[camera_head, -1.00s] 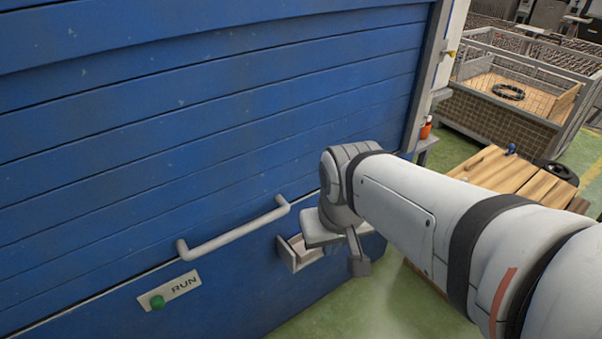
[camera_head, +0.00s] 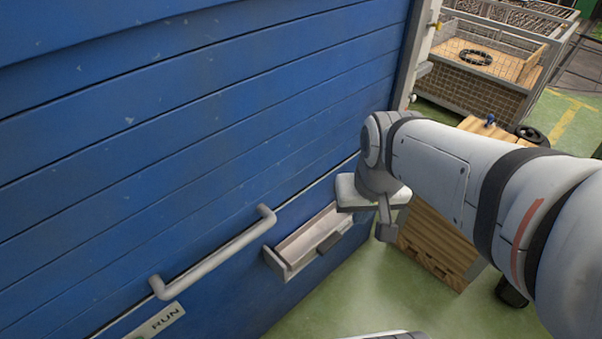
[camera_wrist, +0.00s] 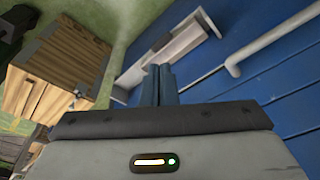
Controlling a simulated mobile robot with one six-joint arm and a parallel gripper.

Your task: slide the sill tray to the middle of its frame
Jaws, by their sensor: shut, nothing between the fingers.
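The pale sill frame (camera_head: 283,268) is a long, narrow open trough on the blue wall, right of the white handle bar. Inside it is a pale surface, which I take for the sill tray (camera_head: 308,238); a grey block (camera_head: 335,235) sits at the front edge. My arm hides the frame's right end in the head view. In the wrist view the frame (camera_wrist: 205,27) runs diagonally behind my gripper (camera_wrist: 163,68). My fingers are shut and empty, and appear close to the frame; contact cannot be told. The tray's exact place in the frame is unclear.
The white handle bar (camera_head: 215,255) projects from the blue wall (camera_head: 200,130), above a RUN label (camera_head: 165,320). A wooden crate (camera_head: 435,245) stands on the right behind my arm. Green floor is open below the frame. A mesh cage (camera_head: 475,75) is farther back.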

